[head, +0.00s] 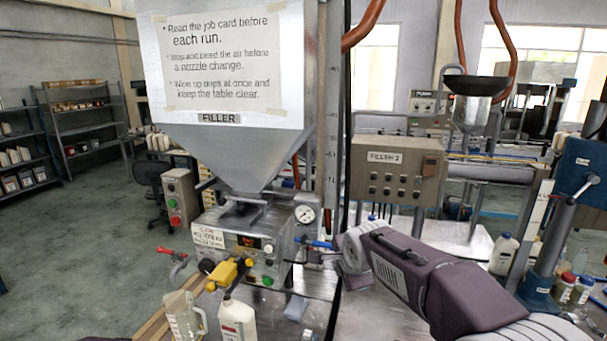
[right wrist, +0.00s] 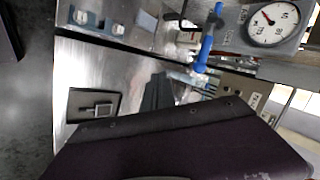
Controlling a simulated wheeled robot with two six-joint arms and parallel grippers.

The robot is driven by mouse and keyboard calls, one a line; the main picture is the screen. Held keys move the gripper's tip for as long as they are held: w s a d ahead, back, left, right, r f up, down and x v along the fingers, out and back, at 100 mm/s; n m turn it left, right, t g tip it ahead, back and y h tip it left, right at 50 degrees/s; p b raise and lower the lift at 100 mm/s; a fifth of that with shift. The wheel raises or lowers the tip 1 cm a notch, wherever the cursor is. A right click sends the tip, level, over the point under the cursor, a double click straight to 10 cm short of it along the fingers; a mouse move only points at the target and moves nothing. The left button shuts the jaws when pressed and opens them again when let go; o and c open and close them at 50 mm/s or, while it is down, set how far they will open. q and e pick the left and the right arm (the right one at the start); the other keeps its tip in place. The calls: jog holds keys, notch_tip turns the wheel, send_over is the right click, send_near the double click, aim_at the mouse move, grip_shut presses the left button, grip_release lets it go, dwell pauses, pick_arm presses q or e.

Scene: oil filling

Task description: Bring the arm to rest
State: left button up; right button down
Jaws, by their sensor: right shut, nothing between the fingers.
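My right arm (head: 415,280) comes in from the lower right in the head view and reaches toward the filler (head: 240,240). Its gripper is hidden there. In the right wrist view the dark gripper (right wrist: 158,92) is shut and empty over the metal table (right wrist: 110,65). The filler's blue lever (right wrist: 206,46) and pressure gauge (right wrist: 272,22) are beyond it. The blue lever also shows in the head view (head: 318,244), close to my right wrist. My left gripper is out of view.
A blue lever press (head: 545,255), a white bottle (head: 503,254) and red-lidded jars (head: 580,290) stand at right. The floor at left is open.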

jog(key=s+d+f+n+g+h, duration=0.1)
jog(key=s+d+f+n+g, duration=0.2)
jog(key=s+d+f, duration=0.65)
jog(key=s+f+n+g, duration=0.4)
jog(key=s+f+n, duration=0.6)
jog(key=s, duration=0.6)
jog(key=shift+a+f+n, duration=0.4)
jog(key=shift+n, duration=0.3)
